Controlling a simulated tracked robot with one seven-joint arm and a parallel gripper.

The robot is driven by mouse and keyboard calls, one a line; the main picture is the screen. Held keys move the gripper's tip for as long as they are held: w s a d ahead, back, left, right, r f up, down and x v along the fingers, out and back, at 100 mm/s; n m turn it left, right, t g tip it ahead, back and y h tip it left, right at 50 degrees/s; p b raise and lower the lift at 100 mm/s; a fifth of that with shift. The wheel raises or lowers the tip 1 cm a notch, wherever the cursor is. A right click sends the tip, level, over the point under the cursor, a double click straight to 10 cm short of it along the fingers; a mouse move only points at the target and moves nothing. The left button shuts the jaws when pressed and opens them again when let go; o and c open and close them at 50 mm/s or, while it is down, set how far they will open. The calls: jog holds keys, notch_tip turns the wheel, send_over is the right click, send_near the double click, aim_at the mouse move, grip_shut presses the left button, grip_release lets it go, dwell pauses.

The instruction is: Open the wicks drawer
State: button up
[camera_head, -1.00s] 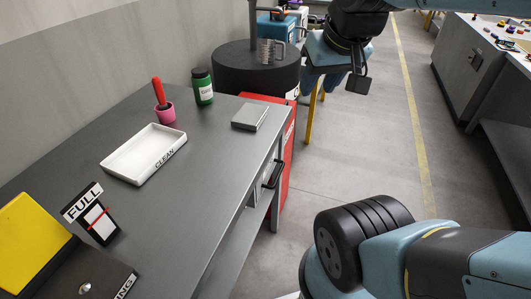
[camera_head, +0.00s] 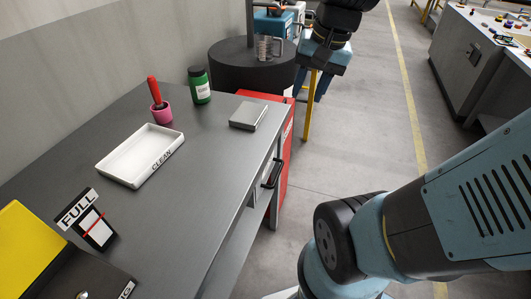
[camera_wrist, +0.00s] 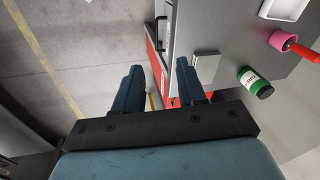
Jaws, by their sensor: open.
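The drawer (camera_head: 262,188) sits under the right end of the grey workbench, its front facing the aisle. It looks shut, and no wicks label is readable on it. Its dark bar handle (camera_head: 272,173) stands out from the front. In the wrist view the handle (camera_wrist: 160,28) shows beyond my fingertips. My gripper (camera_wrist: 157,68) is open and empty, its two blue fingers apart. In the head view my gripper (camera_head: 322,84) is beyond the bench's far end, clear of the handle.
On the bench (camera_head: 215,150) are a white CLEAN tray (camera_head: 112,168), a pink cup (camera_head: 161,114), a green jar (camera_head: 200,88) and a grey block (camera_head: 248,116). A red cabinet (camera_head: 287,150) and black drum (camera_head: 232,75) stand beyond. The aisle floor (camera_head: 365,140) is clear.

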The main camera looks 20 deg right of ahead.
aim_at(278, 172)
jog(key=w+d+f+m+g+y, duration=0.2)
jog(key=w+d+f+m+y, duration=0.15)
jog(key=w+f+m, duration=0.4)
jog(key=w+d+f+m+g+y, duration=0.25)
jog(key=w+f+m+y, duration=0.2)
jog(key=f+m, duration=0.6)
jog(key=d+f+m+t+y, duration=0.35)
jog(key=f+m, duration=0.45)
jog(key=f, duration=0.4)
jog(key=d+f+m+t+y, duration=0.2)
jog(key=d+f+m, duration=0.2)
jog(key=f+m, duration=0.55)
jog(key=shift+n, duration=0.45)
jog(key=x, duration=0.5)
jog(key=f+x, duration=0.1)
jog(key=x, duration=0.8)
jog(key=shift+w+a+f, duration=0.1)
jog(key=shift+w+f, duration=0.1)
jog(key=shift+w, duration=0.2)
jog(key=shift+c, duration=0.5)
grip_shut()
